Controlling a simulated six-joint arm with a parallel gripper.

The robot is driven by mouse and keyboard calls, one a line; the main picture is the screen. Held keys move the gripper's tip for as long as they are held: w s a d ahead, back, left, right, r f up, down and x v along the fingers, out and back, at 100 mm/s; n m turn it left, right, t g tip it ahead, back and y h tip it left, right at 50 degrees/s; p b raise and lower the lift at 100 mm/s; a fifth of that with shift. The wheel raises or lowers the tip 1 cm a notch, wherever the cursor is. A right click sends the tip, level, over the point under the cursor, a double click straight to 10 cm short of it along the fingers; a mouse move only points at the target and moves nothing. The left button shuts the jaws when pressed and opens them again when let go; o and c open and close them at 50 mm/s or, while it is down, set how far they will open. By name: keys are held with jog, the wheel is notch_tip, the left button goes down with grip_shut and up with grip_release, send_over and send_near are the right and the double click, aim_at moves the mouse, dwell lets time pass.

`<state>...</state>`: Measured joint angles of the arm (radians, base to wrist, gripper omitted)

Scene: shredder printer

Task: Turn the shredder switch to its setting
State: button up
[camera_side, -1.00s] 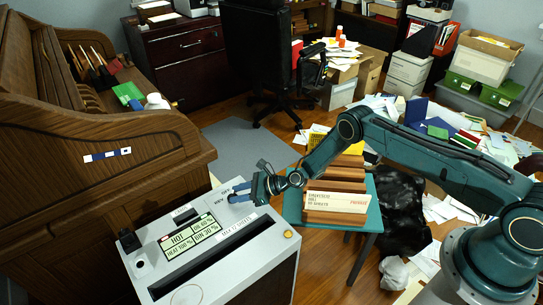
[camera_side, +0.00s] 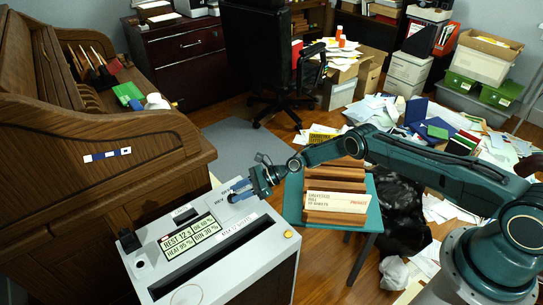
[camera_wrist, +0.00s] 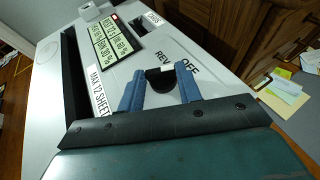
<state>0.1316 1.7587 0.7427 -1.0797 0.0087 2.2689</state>
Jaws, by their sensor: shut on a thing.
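The shredder (camera_side: 222,262) is a light grey box with a dark slot in its top. Its switch (camera_wrist: 160,79) is a black round knob on the top panel, with "REV" and "OFF" printed beside it in the wrist view. My gripper (camera_wrist: 159,76) has its two blue fingers on either side of the knob, shut on it. In the side view my gripper (camera_side: 240,191) reaches the shredder's far right corner, and its fingers hide the knob. A small display panel (camera_side: 190,236) on the shredder reads "REST 12 s", "HEAT 85 %" and "BIN 30 %".
A wooden roll-top desk (camera_side: 110,170) stands left of the shredder.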

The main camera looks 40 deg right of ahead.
jog(key=shift+n+g, duration=0.3)
dwell(0.5)
jog(key=o, duration=1)
jog(key=shift+d, duration=0.1)
jog(key=shift+v, duration=6.85)
jog(key=shift+s+f, duration=0.1)
jog(key=shift+f, duration=0.05)
